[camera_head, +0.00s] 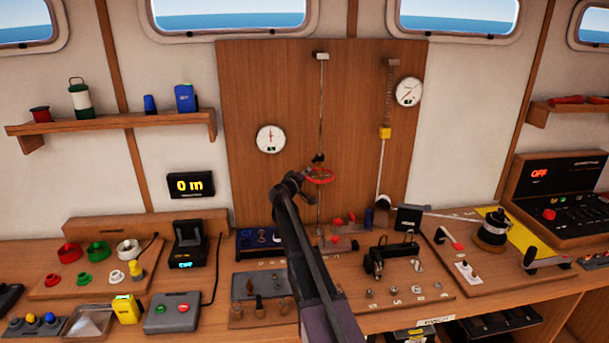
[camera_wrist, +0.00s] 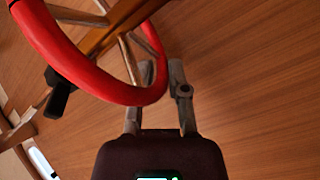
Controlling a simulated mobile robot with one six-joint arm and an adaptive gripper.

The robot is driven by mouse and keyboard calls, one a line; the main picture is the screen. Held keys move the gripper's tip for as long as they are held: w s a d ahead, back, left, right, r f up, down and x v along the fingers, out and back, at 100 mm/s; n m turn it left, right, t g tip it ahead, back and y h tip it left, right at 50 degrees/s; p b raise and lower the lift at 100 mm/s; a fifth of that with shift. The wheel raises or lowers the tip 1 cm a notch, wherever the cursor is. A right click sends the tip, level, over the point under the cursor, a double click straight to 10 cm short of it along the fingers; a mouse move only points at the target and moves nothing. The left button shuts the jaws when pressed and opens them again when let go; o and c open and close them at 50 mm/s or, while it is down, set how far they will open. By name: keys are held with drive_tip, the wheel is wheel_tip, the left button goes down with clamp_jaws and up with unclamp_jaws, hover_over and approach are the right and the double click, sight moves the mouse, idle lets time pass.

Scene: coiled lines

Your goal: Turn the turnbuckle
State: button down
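The turnbuckle appears as a red ring handwheel (camera_head: 320,177) with spokes, on the thin vertical line in front of the wooden back panel. In the wrist view, its thick red rim (camera_wrist: 122,92) curves down from the upper left. My gripper (camera_head: 306,176) is at the left side of the wheel. In the wrist view, my gripper's fingers (camera_wrist: 160,72) stand on either side of the rim, close against it. The rim hides part of the left finger, so the contact on that side is not fully visible.
A wooden back panel (camera_head: 235,95) stands behind the line. A round white gauge (camera_head: 271,139) is left of it, and another gauge (camera_head: 408,92) is at upper right. A second line has a yellow block (camera_head: 385,132). The bench below is crowded with fittings.

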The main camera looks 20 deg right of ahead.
drive_tip(key=shift+a, duration=0.25)
drive_tip(key=shift+d, duration=0.15)
drive_tip(key=shift+w+d+m+g+h, duration=0.15)
drive_tip(key=shift+w+m+g+h, duration=0.1)
drive_tip(key=shift+m+g+h, duration=0.25)
idle(0.5)
drive_tip(key=m+g, duration=0.1)
drive_tip(key=g, duration=0.1)
drive_tip(key=d+m+g+h, duration=0.1)
drive_tip(key=w+m+g+h, duration=0.1)
drive_tip(key=g, duration=0.1)
drive_tip(key=shift+w+d+m+g, duration=0.1)
drive_tip(key=shift+d+m+g, duration=0.1)
drive_tip(key=shift+m+g, duration=0.15)
drive_tip(key=shift+d+m+g+h, duration=0.2)
drive_tip(key=shift+m+g+h, duration=0.1)
drive_tip(key=shift+m+g, duration=0.35)
